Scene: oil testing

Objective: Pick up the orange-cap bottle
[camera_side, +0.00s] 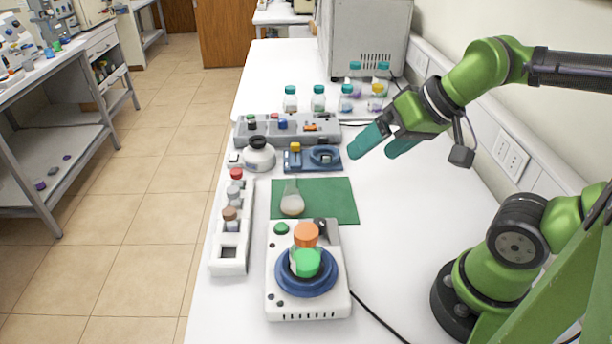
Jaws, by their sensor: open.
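The orange-cap bottle (306,236) stands upright at the front of the bench, on or just behind the blue round holder (322,284) of a white device. A green-capped item (307,264) is close in front of it and hides its lower part. My gripper (377,143) is open and empty, above the bench to the upper right of the bottle and well apart from it. Its two teal fingers point down and to the left.
A white rack (229,259) with small bottles stands at the left. A flask (292,201) is on the green mat (341,207). Several teal-capped bottles (318,98) stand at the back near a grey box (368,45). The bench's right side is mostly clear, with a black cable.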

